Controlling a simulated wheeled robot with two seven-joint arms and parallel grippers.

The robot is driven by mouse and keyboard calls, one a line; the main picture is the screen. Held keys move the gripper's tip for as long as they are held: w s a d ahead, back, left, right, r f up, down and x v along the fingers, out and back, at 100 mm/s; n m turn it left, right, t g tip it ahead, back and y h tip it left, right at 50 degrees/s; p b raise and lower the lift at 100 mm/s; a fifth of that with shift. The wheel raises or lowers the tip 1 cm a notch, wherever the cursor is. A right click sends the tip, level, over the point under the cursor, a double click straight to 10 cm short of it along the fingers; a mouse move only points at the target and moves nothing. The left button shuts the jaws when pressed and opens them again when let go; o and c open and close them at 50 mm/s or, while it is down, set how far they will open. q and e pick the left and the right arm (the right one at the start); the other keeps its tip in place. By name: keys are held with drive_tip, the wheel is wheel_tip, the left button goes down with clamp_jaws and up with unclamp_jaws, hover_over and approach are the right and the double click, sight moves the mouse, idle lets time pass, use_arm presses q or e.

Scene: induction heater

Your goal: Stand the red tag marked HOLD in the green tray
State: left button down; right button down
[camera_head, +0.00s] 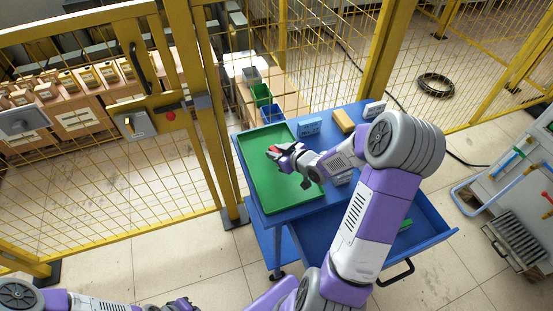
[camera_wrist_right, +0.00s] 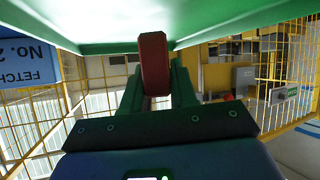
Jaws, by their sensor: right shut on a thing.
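The red tag (camera_head: 272,149) shows as a small red patch at the tips of my right gripper (camera_head: 278,153), over the green tray (camera_head: 262,205). In the right wrist view the tag (camera_wrist_right: 154,65) is a narrow red slab between the two fingers, which are shut on it. The tray's green surface (camera_wrist_right: 90,15) is close to the tag there; I cannot tell whether they touch. The HOLD marking is not readable. Otherwise the tray looks empty. My left gripper (camera_head: 184,304) is low at the bottom left edge, partly cut off, far from the tray.
The tray lies on a blue cart (camera_head: 291,214) with an open drawer (camera_head: 432,240). Yellow mesh fencing (camera_head: 110,170) rises at the left.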

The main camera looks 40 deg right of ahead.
wheel_tip(320, 180, down, 2)
drive_tip(key=shift+f+b, duration=0.2)
drive_tip(key=shift+b, duration=0.15)
drive_tip(key=shift+r, duration=0.15)
drive_tip(key=c, duration=1.3)
unclamp_jaws()
drive_tip(key=shift+f, duration=0.2)
drive_tip(key=shift+c, duration=0.2)
drive_tip(key=o, duration=0.5)
drive_tip(key=shift+c, duration=0.2)
